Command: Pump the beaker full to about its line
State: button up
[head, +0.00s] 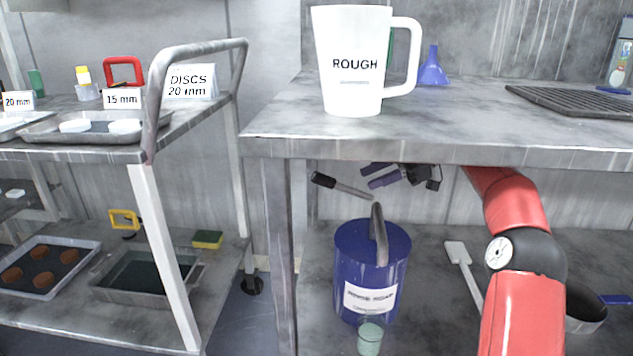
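A blue soap drum (350,250) with a white label stands on the shelf under the bench. A grey curved spout (379,235) comes off its top. A metal lever with a black handle (324,180) slants up to the left above the drum. A small pale green translucent beaker (370,340) stands in front of the drum, below the spout. Its line and fill level cannot be made out. My gripper (367,176) is just under the bench top, to the right of the lever handle and apart from it. Its two purple-and-dark fingers look parted and empty.
The bench top (450,125) hangs over the drum, with a white ROUGH jug (350,60) and blue funnel (433,68) on it. A pale paddle (460,262) and grey pan (585,310) lie right on the shelf. A cart (165,240) stands left.

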jog(key=s+a+b, duration=0.1)
jog(key=a, duration=0.7)
jog(key=s+a+f+b, duration=0.1)
jog(key=a, duration=0.4)
jog(key=shift+s+b, duration=0.3)
jog(key=shift+b, duration=0.05)
grip_shut()
